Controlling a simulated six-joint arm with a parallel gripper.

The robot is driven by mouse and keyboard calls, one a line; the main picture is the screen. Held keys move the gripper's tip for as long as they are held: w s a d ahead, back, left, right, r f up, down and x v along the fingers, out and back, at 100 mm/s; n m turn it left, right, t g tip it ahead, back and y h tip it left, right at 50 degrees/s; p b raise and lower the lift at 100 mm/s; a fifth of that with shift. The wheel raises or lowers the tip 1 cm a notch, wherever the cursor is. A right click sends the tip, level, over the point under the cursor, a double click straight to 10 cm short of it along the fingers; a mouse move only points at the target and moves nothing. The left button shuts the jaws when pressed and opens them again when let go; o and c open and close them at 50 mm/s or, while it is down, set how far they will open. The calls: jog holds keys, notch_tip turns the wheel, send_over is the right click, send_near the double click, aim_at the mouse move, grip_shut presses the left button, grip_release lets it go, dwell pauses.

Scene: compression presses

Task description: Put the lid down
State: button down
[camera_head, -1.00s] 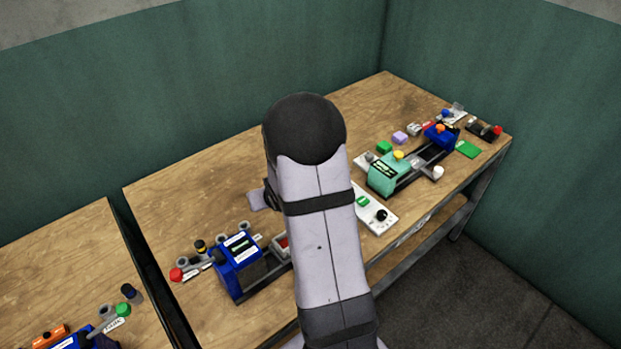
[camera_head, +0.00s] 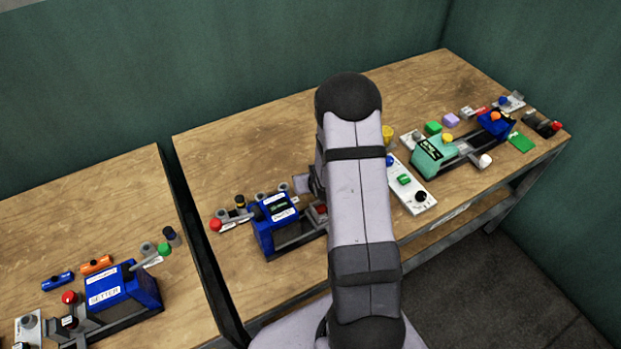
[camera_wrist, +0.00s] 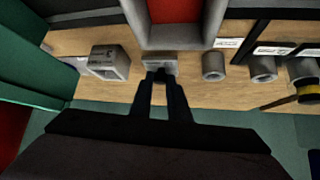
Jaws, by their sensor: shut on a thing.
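In the wrist view my gripper (camera_wrist: 160,76) is shut, its two dark fingers close together at a small light grey piece (camera_wrist: 160,60) with faint marks on it. This piece looks like the lid, but the fingers cover part of it. It appears just in front of a grey-walled box with a red inside (camera_wrist: 176,10). I cannot tell whether the piece touches the table. In the head view my own arm hides the gripper and the piece. The blue press (camera_head: 274,226) stands left of the arm, with a red part (camera_head: 321,209) beside it.
In the head view a green press (camera_head: 434,157) and a white button panel (camera_head: 412,190) stand right of the arm. The table's back left is clear.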

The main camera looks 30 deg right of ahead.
jog(key=shift+f, duration=0.75)
jog(key=shift+f, duration=0.15)
jog(key=c, duration=1.7)
grip_release()
jog(key=shift+o, duration=0.2)
jog(key=shift+r, duration=0.25)
jog(key=b+v, duration=0.2)
jog(key=v, duration=1)
jog(key=shift+s+f, duration=0.1)
